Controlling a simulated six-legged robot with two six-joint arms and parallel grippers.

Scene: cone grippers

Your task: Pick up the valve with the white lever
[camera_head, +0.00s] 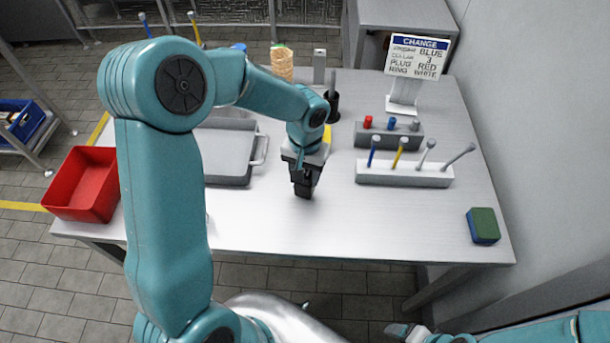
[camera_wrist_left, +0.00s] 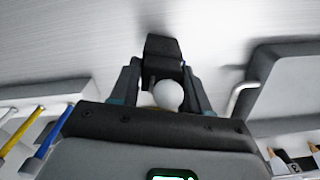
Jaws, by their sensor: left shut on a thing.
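My left gripper (camera_head: 304,184) is above the table's middle, pointing down. It is shut on a dark blocky thing (camera_wrist_left: 162,48) with a white ball-shaped end (camera_wrist_left: 168,95), seen between the fingers in the left wrist view. This looks like a valve with a white lever, but its body is mostly hidden. Whether it touches the table is unclear. A pale rack (camera_head: 372,178) right of the gripper holds levers: blue (camera_head: 372,150), yellow (camera_head: 399,152), whitish (camera_head: 426,153) and grey (camera_head: 458,156). My right gripper (camera_head: 402,331) is at the bottom edge, its jaws unclear.
A grey tray (camera_head: 228,180) lies left of the gripper, and a red bin (camera_head: 82,185) at the table's left edge. A green-blue sponge (camera_head: 483,226) lies right. The front table is clear.

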